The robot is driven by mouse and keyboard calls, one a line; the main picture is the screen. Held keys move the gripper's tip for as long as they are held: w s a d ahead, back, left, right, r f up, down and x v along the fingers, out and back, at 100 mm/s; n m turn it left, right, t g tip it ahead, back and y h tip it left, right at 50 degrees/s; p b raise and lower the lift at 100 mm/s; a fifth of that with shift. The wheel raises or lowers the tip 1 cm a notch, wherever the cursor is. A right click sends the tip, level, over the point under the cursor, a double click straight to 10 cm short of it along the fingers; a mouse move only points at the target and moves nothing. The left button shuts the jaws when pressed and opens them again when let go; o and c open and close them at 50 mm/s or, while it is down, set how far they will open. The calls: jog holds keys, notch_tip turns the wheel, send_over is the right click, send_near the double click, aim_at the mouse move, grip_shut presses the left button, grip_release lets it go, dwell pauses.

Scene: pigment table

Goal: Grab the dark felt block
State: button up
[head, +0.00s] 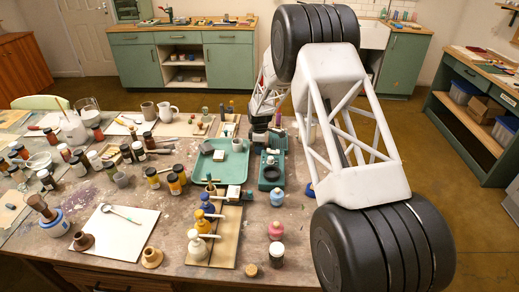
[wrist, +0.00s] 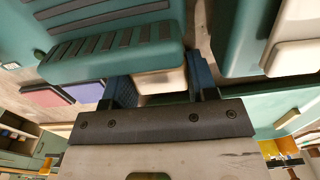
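My gripper (wrist: 160,85) points down over the far middle of the table, and its two blue fingers stand apart in the wrist view. A cream block (wrist: 160,82) shows between and beyond the fingers, with no clear contact. Beside it at the upper left is a teal holder (wrist: 110,52) with dark ribbed strips. In the head view the gripper end is small and partly merges with dark things near the teal stand (head: 276,140). I cannot tell for certain which thing is the dark felt block; its shape is not clear in either view.
Bottles, jars and mugs crowd the left side. Blue, yellow and cream flasks (head: 197,246) stand in front. A white sheet (head: 117,232) lies front left.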

jog(key=shift+c, duration=1.2)
jog(key=shift+r, duration=0.15)
jog(key=shift+r, duration=4.9)
